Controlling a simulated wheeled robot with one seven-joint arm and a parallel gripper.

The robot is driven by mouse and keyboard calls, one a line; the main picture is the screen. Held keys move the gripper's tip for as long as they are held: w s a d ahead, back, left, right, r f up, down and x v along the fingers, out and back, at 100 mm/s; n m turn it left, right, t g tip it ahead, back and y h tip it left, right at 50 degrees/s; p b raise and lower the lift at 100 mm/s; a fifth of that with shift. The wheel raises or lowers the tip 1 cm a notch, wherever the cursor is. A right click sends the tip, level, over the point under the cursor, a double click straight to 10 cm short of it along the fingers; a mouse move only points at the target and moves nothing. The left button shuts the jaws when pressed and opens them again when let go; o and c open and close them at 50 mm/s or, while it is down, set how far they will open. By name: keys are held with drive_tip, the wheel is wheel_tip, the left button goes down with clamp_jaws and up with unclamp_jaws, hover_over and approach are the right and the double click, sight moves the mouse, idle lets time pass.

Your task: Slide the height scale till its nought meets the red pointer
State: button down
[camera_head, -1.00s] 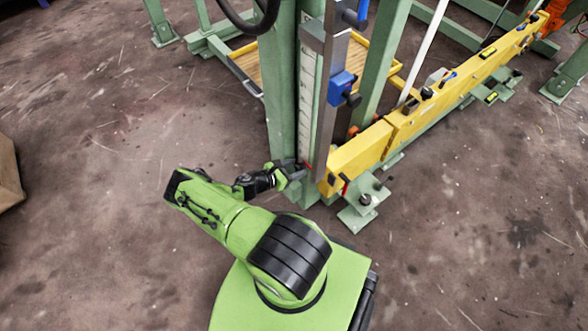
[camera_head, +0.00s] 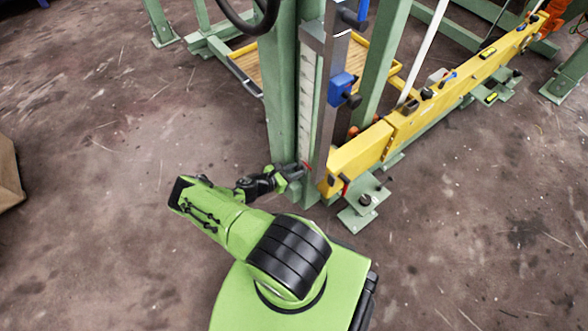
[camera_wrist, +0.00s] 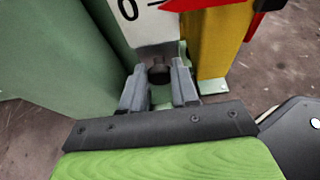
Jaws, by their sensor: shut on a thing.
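The height scale (camera_head: 305,100) is a pale upright strip on the green post. In the wrist view its lower end (camera_wrist: 150,28) shows a black "0" and a short black line at the top edge. The red pointer (camera_wrist: 185,5) comes in from the right, its tip close to that line, roughly level with it. The pointer also shows as a small red mark in the head view (camera_head: 307,165). My gripper (camera_wrist: 160,72) is shut on a dark round knob (camera_wrist: 160,72) below the scale's lower end. The fingers partly hide the knob.
The green post (camera_head: 278,90) stands left of the scale. A yellow beam (camera_head: 362,155) runs off to the back right. A blue clamp (camera_head: 341,88) sits on the metal rail above. The floor in front is clear.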

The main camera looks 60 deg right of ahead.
drive_tip(key=c, duration=0.9)
unclamp_jaws()
drive_tip(key=shift+o, duration=0.2)
drive_tip(key=p+v, duration=0.3)
drive_tip(key=v, duration=1.2)
drive_tip(key=shift+a+r, duration=0.3)
drive_tip(key=shift+w, duration=0.2)
